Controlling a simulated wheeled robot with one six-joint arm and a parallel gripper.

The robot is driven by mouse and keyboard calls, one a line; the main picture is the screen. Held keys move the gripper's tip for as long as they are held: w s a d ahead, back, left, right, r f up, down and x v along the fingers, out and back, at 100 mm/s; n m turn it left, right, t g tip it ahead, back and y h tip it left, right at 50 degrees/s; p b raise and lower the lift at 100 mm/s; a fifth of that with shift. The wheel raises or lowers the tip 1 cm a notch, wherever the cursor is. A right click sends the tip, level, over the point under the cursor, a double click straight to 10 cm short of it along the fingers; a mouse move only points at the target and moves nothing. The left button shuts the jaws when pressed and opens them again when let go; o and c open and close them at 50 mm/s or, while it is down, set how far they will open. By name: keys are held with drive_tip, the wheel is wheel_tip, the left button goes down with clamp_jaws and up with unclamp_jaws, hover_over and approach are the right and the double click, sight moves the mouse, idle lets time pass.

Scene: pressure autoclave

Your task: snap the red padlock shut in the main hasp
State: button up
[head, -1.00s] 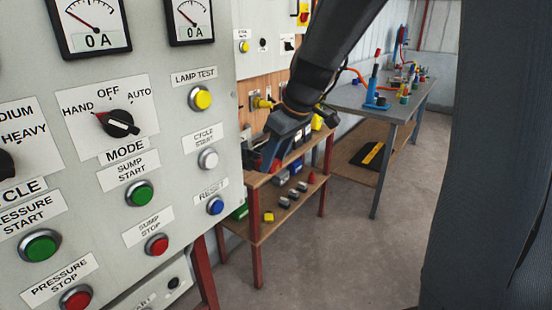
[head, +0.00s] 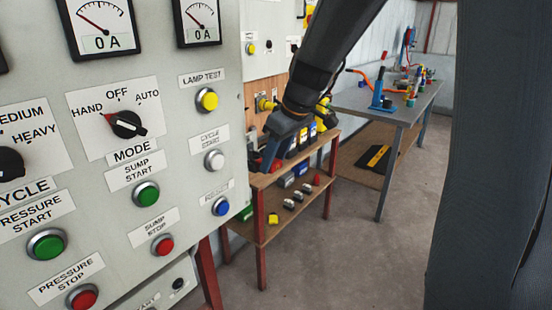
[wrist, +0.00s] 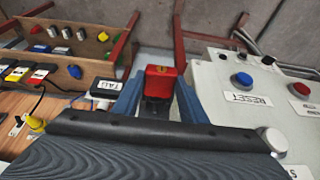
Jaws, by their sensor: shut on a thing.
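The red padlock (wrist: 163,82) is between the two fingers of my gripper (wrist: 158,98) in the wrist view. My gripper is shut on it, and its lower part sits in shadow between the fingers. In the head view my gripper (head: 272,152) hangs just past the right edge of the grey control panel, in front of a wooden shelf. I cannot pick out the main hasp in either view.
The control panel (head: 225,110) with buttons stands close on the left. A shelf unit (head: 262,240) with small items stands behind my gripper. A grey workbench (head: 395,105) is farther back right. The floor (head: 340,260) between is clear.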

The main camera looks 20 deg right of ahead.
drive_tip(key=shift+w+a, duration=0.6)
drive_tip(key=shift+w, duration=0.25)
idle(0.3)
drive_tip(key=o, duration=1.3)
drive_tip(key=b+v, duration=0.1)
drive_tip(key=v, duration=0.6)
drive_tip(key=shift+r, duration=0.2)
drive_tip(key=s+d+f+m+g+h, duration=0.1)
drive_tip(key=s+f+m, duration=0.6)
drive_tip(key=s+f, duration=1.2)
drive_tip(key=shift+f+g+h, duration=0.5)
drive_tip(key=shift+g+h, duration=0.4)
drive_tip(key=shift+g, duration=0.1)
